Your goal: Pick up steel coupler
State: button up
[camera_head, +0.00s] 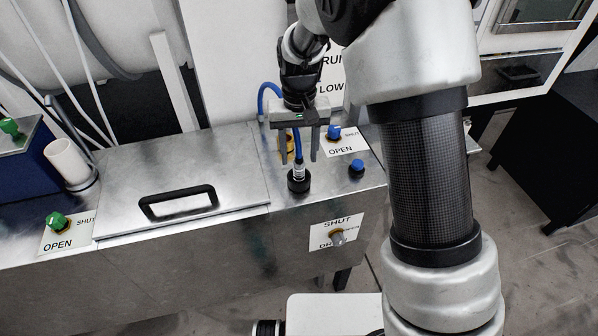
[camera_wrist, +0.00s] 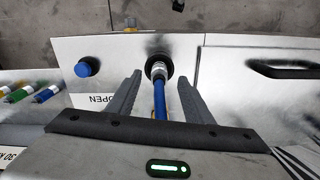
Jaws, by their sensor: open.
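The steel coupler (camera_head: 298,173) is a short silver fitting at the end of a blue hose (camera_head: 297,143). It stands upright at a round black port (camera_head: 298,184) on the metal bench top. My gripper (camera_head: 299,154) is above it, pointing down, with the hose between its fingers. In the wrist view my gripper (camera_wrist: 159,80) is open, one finger on each side of the hose. The coupler (camera_wrist: 158,69) shows there between the fingertips, with a gap on both sides. The port (camera_wrist: 159,57) shows around and beyond it.
A blue knob (camera_head: 357,166) stands right of the port. A blue-handled valve (camera_head: 334,132) with an OPEN label is behind it. A metal lid with a black handle (camera_head: 178,202) lies to the left. A grey-handled valve (camera_head: 338,238) is on the bench front.

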aim_at(299, 166)
jog(key=shift+w+f, duration=0.2)
jog(key=shift+f, duration=2.55)
jog(key=shift+c, duration=0.2)
grip_shut()
jog(key=shift+r, duration=0.1)
